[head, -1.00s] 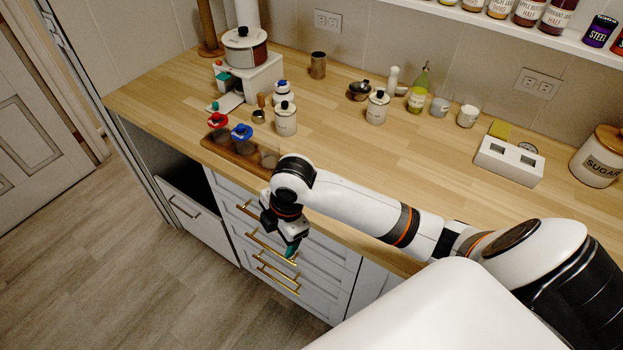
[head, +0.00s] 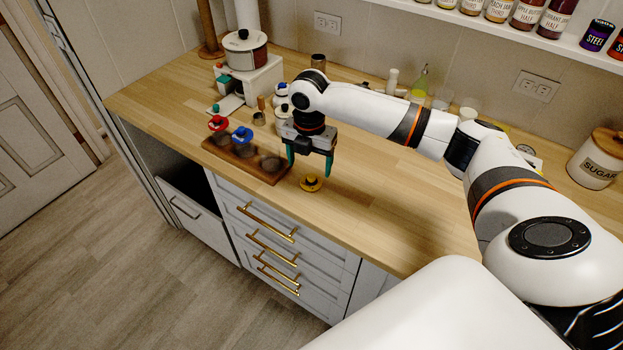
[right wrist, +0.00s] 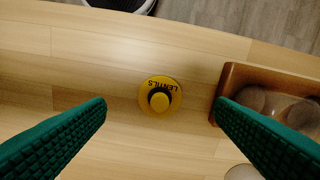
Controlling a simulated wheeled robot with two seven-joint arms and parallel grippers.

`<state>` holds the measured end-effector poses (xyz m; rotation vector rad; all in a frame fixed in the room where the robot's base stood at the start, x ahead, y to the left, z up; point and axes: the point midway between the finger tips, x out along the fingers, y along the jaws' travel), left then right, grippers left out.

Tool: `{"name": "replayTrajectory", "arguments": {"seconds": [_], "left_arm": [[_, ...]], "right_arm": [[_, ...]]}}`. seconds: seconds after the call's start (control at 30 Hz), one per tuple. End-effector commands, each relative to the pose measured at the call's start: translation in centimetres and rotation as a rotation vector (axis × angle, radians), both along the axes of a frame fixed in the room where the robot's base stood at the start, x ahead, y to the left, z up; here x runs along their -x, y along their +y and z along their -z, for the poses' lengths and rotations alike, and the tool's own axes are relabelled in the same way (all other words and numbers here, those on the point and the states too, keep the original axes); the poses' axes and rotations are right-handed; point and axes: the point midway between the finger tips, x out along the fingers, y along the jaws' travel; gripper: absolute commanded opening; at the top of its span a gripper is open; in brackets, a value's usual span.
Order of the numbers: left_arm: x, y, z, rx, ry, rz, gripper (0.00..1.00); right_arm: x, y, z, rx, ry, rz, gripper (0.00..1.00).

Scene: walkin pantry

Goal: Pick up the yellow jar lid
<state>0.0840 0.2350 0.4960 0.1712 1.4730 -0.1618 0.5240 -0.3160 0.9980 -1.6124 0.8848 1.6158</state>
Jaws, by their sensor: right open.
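The yellow jar lid (head: 311,183) lies on the wooden counter near its front edge, just right of the wooden jar tray. My right gripper (head: 310,170) is open and empty, pointing down above the counter behind the lid. In the right wrist view its two green fingers (right wrist: 160,103) are spread wide, with the lid between them in the picture and clear of both. My left gripper is not in view.
The wooden tray (head: 220,153) holds jars, two with a red lid (head: 218,123) and a blue lid (head: 242,134); one jar (head: 272,163) looks lidless. White canisters stand behind the gripper. The counter right of the lid is clear.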

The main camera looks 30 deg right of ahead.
Motion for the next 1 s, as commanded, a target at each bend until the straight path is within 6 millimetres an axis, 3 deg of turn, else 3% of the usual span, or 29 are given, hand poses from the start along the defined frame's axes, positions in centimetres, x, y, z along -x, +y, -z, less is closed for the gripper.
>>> {"name": "replayTrajectory", "arguments": {"seconds": [0.23, 0.5, 0.77, 0.8, 1.0], "left_arm": [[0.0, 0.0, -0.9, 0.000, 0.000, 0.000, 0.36], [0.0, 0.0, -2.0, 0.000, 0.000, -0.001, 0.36], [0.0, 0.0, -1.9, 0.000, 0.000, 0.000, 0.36], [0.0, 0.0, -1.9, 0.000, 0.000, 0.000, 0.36], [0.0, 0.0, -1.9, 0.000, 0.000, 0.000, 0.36]], "right_arm": [[-0.1, -0.3, 1.9, 0.001, 0.003, 0.003, 0.78], [-0.4, -0.7, 5.6, 0.001, 0.001, 0.001, 0.78], [-0.4, -0.7, 6.2, 0.001, -0.002, 0.000, 0.78], [-0.4, -0.7, 6.1, 0.001, -0.002, 0.000, 0.76], [-0.4, -0.7, 6.1, 0.001, -0.002, 0.000, 0.43]]}}
